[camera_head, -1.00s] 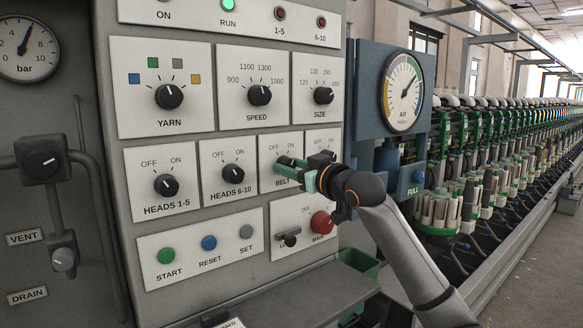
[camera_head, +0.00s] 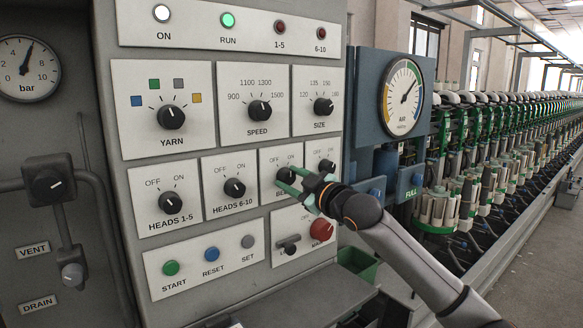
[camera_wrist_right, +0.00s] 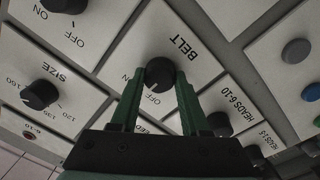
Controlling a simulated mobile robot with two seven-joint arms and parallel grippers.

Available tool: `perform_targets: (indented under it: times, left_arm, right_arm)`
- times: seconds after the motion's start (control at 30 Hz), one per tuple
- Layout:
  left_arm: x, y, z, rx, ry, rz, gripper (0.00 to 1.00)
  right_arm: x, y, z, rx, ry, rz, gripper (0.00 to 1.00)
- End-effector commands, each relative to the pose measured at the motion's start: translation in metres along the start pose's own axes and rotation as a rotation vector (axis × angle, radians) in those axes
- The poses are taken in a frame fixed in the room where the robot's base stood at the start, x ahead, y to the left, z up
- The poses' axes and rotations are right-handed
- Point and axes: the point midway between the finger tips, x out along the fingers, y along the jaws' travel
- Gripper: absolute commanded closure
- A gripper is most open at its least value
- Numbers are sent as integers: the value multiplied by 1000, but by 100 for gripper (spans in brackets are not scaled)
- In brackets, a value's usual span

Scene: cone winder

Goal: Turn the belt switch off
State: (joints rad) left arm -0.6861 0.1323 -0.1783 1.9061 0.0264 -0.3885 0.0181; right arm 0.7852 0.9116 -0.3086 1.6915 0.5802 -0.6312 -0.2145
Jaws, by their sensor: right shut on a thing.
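The belt switch is a black round knob (camera_head: 285,176) on its own white plate in the panel's middle row, right of HEADS 6-10. In the right wrist view, the knob (camera_wrist_right: 160,73) sits between the green fingers, under the upside-down BELT label, with ON and OFF beside it. My right gripper (camera_head: 284,179) is shut on the knob, one finger on each side. The gripper also shows in the right wrist view (camera_wrist_right: 160,88). I cannot clearly read the knob's pointer. The fingers partly hide the BELT label in the head view. My left gripper is not in view.
The HEADS 6-10 knob (camera_head: 235,187) is close on the left. Another knob (camera_head: 327,167) is close on the right, just above my wrist. The red knob (camera_head: 322,229) and a small lever (camera_head: 289,245) lie below. A grey ledge (camera_head: 300,297) juts out under the panel.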

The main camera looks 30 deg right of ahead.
Motion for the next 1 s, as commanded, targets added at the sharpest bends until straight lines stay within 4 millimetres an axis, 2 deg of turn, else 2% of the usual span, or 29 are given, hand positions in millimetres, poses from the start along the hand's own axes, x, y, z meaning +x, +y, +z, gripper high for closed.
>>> perform_targets:
  times: [0.03,0.1,0.4,0.7,1.0]
  left_arm:
    - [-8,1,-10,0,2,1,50]
    - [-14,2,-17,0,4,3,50]
    - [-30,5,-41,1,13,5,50]
    - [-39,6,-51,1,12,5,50]
    - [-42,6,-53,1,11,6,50]
  right_arm:
    - [0,3,-3,-49,-3,-2,100]
    - [0,2,-3,-115,1,-2,100]
    - [0,1,-1,-360,13,-1,100]
    - [0,0,0,-510,22,2,100]
    - [0,-1,2,-560,25,3,100]
